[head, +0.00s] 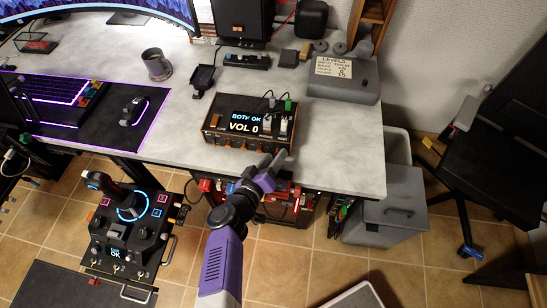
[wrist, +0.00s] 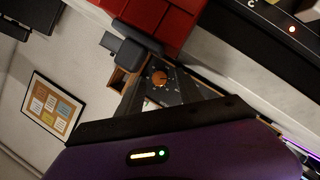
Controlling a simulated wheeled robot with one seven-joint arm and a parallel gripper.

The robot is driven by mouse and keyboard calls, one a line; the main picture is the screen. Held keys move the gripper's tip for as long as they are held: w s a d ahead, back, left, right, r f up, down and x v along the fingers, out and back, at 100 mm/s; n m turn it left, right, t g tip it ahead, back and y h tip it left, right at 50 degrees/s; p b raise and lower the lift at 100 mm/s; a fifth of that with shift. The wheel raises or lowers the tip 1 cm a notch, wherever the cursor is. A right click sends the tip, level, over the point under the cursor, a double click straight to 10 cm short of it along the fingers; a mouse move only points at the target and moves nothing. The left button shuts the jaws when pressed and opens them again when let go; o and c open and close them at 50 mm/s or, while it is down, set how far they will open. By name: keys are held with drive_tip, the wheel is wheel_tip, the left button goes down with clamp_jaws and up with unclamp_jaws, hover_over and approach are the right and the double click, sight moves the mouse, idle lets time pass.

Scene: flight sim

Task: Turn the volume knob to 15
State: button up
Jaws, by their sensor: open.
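The audio box (head: 252,126) stands near the front edge of the desk. Its screen (head: 243,121) reads "BOTH OK" and "VOL 0". Small copper-coloured knobs line its lower front; my arm partly hides the right end. My gripper (head: 276,160) is open and empty, just in front of the box's lower right part. In the wrist view, a copper knob (wrist: 159,78) on a dark panel with pale marks shows between the fingers (wrist: 158,84). I cannot tell whether the fingers touch it, or whether it is the volume knob.
A grey box with a "LEVELS" note (head: 343,77) stands behind, to the right. A mug (head: 156,65), keyboard (head: 50,88) and mouse (head: 133,110) are on the left. Below the desk are a joystick panel (head: 128,225) and a grey bin (head: 384,222). Some desk right of the audio box is clear.

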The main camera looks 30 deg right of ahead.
drive_tip(key=shift+c, duration=0.4)
clamp_jaws()
drive_tip(key=shift+r, duration=0.1)
drive_tip(key=shift+r+m+y+p, duration=0.15)
drive_tip(key=shift+m+y+p, duration=0.25)
drive_tip(key=shift+m+p, duration=0.45)
drive_tip(key=shift+s+d+m+t+y+p, duration=0.15)
drive_tip(key=shift+m+t+y+p, duration=0.25)
drive_tip(key=shift+m+y+p, duration=0.45)
drive_tip(key=shift+m+t+y+p, duration=0.45)
drive_tip(key=shift+m+p, duration=0.2)
drive_tip(key=shift+m, duration=0.35)
drive_tip(key=shift+s+d+m+t+y, duration=0.1)
drive_tip(key=shift+m+t+y, duration=0.25)
drive_tip(key=shift+m, duration=0.3)
drive_tip(key=shift+s+d+m+t+y, duration=0.1)
drive_tip(key=shift+m+y, duration=0.35)
drive_tip(key=shift+m, duration=0.2)
